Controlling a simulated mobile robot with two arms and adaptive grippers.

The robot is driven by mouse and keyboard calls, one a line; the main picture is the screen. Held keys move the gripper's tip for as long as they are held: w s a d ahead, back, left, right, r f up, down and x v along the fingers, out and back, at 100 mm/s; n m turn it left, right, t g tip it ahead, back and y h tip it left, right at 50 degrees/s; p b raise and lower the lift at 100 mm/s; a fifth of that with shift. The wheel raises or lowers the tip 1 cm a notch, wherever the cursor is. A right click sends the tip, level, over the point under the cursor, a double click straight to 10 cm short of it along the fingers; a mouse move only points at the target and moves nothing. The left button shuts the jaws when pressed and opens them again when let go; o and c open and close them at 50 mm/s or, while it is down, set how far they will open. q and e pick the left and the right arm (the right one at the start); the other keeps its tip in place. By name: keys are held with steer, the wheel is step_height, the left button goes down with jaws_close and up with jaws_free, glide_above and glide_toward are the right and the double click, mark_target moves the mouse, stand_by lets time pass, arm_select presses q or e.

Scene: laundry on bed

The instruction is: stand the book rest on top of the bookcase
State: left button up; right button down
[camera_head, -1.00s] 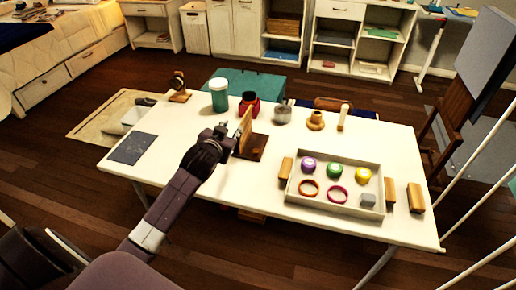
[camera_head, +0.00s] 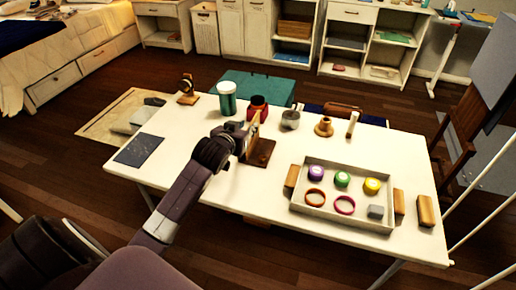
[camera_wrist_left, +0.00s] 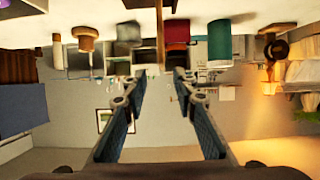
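The book rest (camera_head: 262,152) is a brown wooden piece with a flat base and a thin upright board, standing on the white table. My left gripper (camera_head: 243,131) is close at the left of its upright board and partly hides it. In the left wrist view, which is upside down, my left gripper (camera_wrist_left: 157,85) has its two fingers spread apart. The book rest's upright board (camera_wrist_left: 160,35) shows edge-on in line with the gap between them, with nothing clamped. White open-shelved units (camera_head: 345,42) stand at the back; which one is the bookcase I cannot tell. My right gripper is out of view.
The white table (camera_head: 190,148) also holds a teal cup (camera_head: 227,98), a red jar (camera_head: 258,103), a metal pot (camera_head: 290,120) and a white tray (camera_head: 330,215) of small items. A teal box (camera_head: 265,88) stands behind the table. A chair (camera_head: 455,150) is at the right.

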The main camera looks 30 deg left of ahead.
mark_target(251, 124)
arm_select(q)
steer(key=shift+x, duration=0.9)
steer(key=shift+w, duration=0.3)
steer(key=shift+w+a+f, duration=0.2)
steer(key=shift+w+f, duration=0.05)
steer(key=shift+w, duration=0.05)
steer(key=x, duration=0.4)
steer(key=shift+s+a+f+p, duration=0.1)
steer(key=shift+f+p, duration=0.1)
steer(key=shift+p, duration=0.1)
steer(key=shift+w+f, duration=0.15)
steer(key=shift+w, duration=0.1)
jaws_close()
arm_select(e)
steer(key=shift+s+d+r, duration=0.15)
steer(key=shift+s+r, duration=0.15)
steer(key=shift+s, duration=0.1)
